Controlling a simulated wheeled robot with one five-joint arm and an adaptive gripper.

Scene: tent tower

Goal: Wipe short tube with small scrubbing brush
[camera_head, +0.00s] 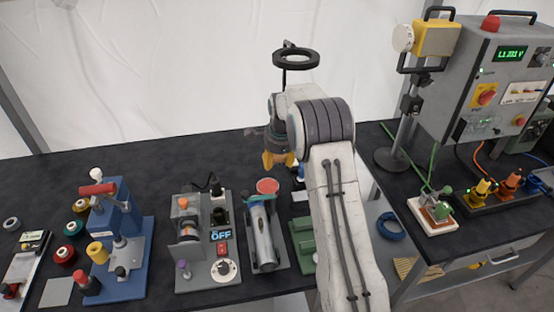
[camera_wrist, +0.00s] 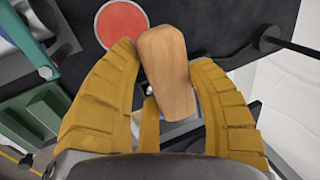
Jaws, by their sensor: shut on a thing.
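My gripper (camera_head: 280,160), with yellow fingers, is held above the back part of the dark bench. In the wrist view its fingers are shut on a wooden-handled piece (camera_wrist: 164,72), which looks like the small scrubbing brush. Its bristles are hidden. A grey metal tube (camera_head: 263,238), likely the short tube, lies lengthwise on a grey stand, below and slightly left of my gripper in the head view. The brush is apart from the tube.
A red disc (camera_head: 267,186) lies behind the tube. A control box marked OFF (camera_head: 208,250) and a blue press (camera_head: 120,235) stand to the left. A green block (camera_head: 302,240) is right of the tube. A ring magnifier (camera_head: 296,58) rises behind my arm.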

